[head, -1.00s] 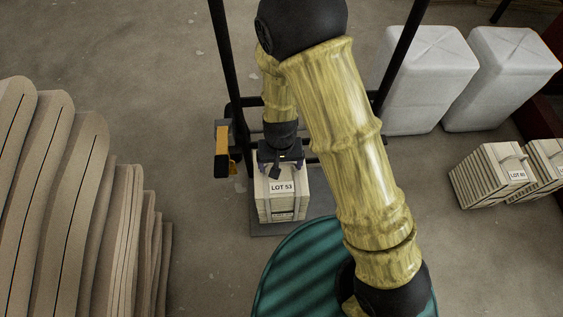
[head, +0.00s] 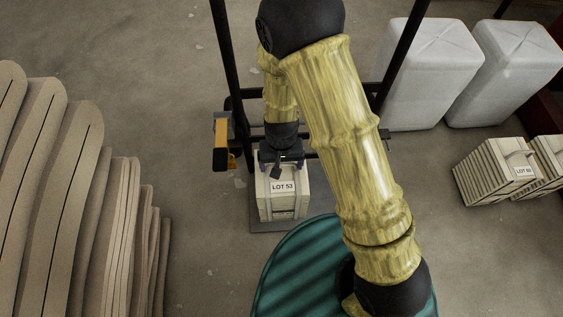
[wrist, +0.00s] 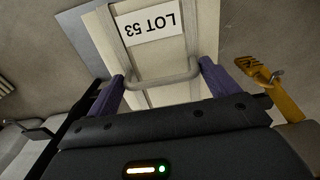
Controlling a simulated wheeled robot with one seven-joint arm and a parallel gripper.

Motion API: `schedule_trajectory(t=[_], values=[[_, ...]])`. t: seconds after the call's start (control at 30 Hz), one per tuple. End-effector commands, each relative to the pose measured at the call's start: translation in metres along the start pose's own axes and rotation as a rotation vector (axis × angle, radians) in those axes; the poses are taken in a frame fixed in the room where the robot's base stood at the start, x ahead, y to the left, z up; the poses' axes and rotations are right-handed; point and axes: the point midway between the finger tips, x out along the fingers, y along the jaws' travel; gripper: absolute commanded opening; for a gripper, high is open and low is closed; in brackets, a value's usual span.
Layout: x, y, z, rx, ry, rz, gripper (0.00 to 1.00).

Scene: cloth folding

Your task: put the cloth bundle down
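The cloth bundle (head: 270,206) is a pale, strapped block with a "LOT 53" label. It stands upright on a grey plate (head: 258,226) in the head view, and no gap shows beneath it. My gripper (head: 281,164) is over its back edge, pointing down. In the wrist view the bundle (wrist: 187,42) shows its label and a pale loop handle (wrist: 165,79). My gripper (wrist: 162,80) has its two purple fingers spread wide, one at each end of the handle. Whether they touch the handle is unclear.
Black posts and bars (head: 228,65) frame the plate, with a yellow-orange fitting (head: 221,146) at left. Stacked beige folds (head: 60,190) fill the left. White blocks (head: 430,75) and another labelled bundle (head: 492,175) stand at right. A green striped round surface (head: 300,275) is in front.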

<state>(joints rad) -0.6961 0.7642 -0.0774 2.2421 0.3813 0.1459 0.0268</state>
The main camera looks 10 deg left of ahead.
Motion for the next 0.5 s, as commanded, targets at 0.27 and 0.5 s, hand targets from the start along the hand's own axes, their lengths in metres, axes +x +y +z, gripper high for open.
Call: schedule_trajectory(t=[0.27,0.5], values=[[0.000,-0.001,0.000,-0.002,0.000,0.000,1.00],[-0.018,0.000,0.000,0.000,0.000,0.000,1.00]])
